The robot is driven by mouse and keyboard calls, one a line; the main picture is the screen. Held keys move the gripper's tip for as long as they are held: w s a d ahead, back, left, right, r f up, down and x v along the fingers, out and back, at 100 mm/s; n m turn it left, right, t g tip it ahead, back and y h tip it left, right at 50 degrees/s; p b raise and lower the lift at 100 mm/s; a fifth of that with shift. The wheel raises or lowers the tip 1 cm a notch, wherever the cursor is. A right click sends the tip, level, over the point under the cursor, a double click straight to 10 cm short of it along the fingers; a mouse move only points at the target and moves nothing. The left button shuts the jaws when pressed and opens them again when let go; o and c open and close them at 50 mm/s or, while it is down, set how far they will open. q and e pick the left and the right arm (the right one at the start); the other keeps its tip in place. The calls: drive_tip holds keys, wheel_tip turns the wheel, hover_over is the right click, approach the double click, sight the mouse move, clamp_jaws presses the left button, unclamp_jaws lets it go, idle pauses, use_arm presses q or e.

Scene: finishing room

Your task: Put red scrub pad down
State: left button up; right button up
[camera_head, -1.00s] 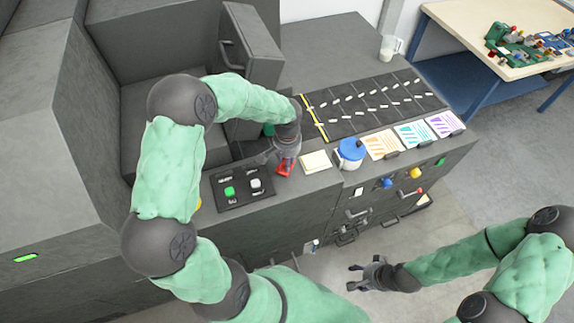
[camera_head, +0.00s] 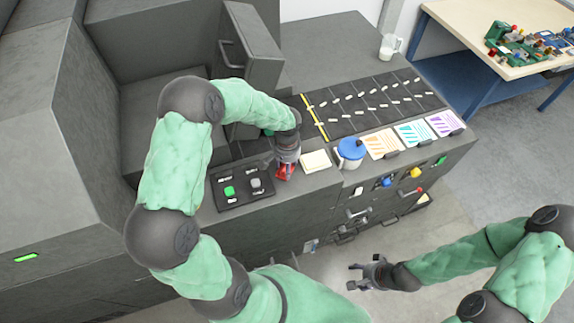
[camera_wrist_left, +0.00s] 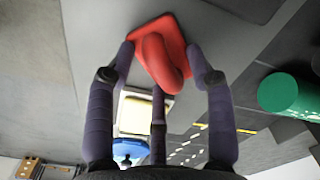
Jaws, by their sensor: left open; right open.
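The red scrub pad (camera_head: 286,171) lies on the grey counter, between the button panel and a pale pad. It has a raised rounded handle, seen in the left wrist view (camera_wrist_left: 163,62). My left gripper (camera_head: 287,160) is right above it. In the left wrist view its fingers (camera_wrist_left: 163,75) are spread around the red scrub pad with gaps at the sides, so it is open. Whether a finger still touches the pad is hard to tell. My right gripper (camera_head: 362,277) is open and empty, over the floor in front of the drawers.
A button panel (camera_head: 242,185) lies left of the pad and a cream pad (camera_head: 315,161) right of it. A blue-lidded jar (camera_head: 350,152) and colour-striped cards (camera_head: 382,143) stand further right. An open grey door (camera_head: 250,55) rises behind. A green cylinder (camera_wrist_left: 284,94) shows beside the left gripper.

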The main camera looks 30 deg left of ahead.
use_arm(q)
drive_tip(key=shift+r, duration=0.2)
wheel_tip(320, 180, up, 12)
idle(0.4)
idle(0.5)
